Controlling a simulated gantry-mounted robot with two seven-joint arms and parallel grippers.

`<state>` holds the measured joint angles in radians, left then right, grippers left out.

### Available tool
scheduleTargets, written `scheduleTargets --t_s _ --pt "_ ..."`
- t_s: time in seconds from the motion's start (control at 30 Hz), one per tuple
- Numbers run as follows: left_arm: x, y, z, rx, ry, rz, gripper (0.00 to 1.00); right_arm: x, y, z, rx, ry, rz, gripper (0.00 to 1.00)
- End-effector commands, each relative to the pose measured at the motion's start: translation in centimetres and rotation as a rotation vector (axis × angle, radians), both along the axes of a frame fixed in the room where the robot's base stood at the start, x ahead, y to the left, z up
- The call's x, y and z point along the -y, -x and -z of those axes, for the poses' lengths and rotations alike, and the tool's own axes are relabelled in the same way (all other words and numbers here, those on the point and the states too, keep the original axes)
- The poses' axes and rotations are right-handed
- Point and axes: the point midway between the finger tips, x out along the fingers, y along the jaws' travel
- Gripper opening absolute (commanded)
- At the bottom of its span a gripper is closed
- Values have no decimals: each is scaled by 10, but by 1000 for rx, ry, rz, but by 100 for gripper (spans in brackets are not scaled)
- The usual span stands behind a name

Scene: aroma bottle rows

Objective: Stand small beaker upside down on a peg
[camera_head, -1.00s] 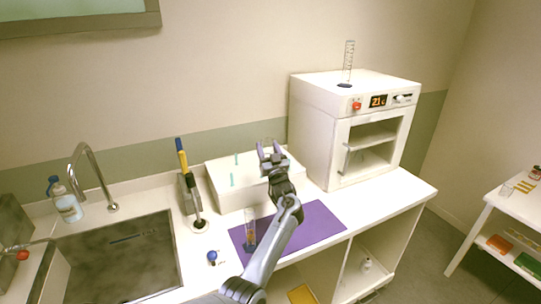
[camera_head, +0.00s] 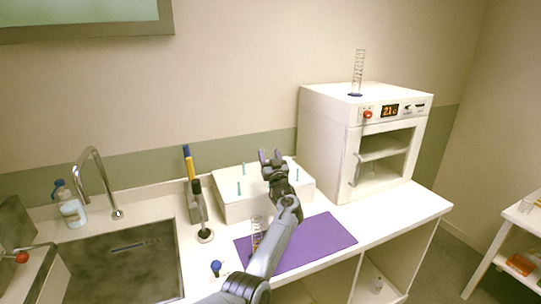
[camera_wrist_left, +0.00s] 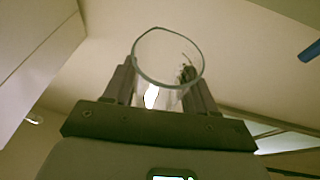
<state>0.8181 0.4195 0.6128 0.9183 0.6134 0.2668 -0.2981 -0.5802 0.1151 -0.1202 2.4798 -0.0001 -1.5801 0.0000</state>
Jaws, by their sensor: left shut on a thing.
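A small clear glass beaker (camera_wrist_left: 168,57) is between the two fingers of my left gripper (camera_wrist_left: 158,92) in the left wrist view, its round rim facing that camera. In the head view the left gripper (camera_head: 270,157) is above the white peg box (camera_head: 272,205), its fingers pointing up and away. The glass is too faint there to make out. Thin teal pegs (camera_head: 239,187) stand up from the box top, two at the left and one (camera_head: 297,174) just right of the gripper. The gripper and wrist hide part of the box. My right gripper is not in view.
A purple mat (camera_head: 318,240) lies in front of the box, with a glass cylinder (camera_head: 256,228) at its left. A pipette stand (camera_head: 195,205) is left of the box. A white oven (camera_head: 325,140) is at right, a sink (camera_head: 115,265) at left.

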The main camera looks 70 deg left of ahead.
Motion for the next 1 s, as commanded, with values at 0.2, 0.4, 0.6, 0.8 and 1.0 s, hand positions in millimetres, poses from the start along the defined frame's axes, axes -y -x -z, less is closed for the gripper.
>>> scheduleTargets --t_s 0.2,0.4,0.6,0.8,1.0 --pt "-3 0 16 0 72 0 22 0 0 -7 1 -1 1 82" --pt "-5 0 32 -1 137 1 22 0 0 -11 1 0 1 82" --pt "-5 0 53 -1 134 1 22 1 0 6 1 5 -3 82" --pt "-5 0 68 -1 133 1 22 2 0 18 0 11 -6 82" --pt "-5 0 80 -2 133 0 22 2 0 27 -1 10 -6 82"
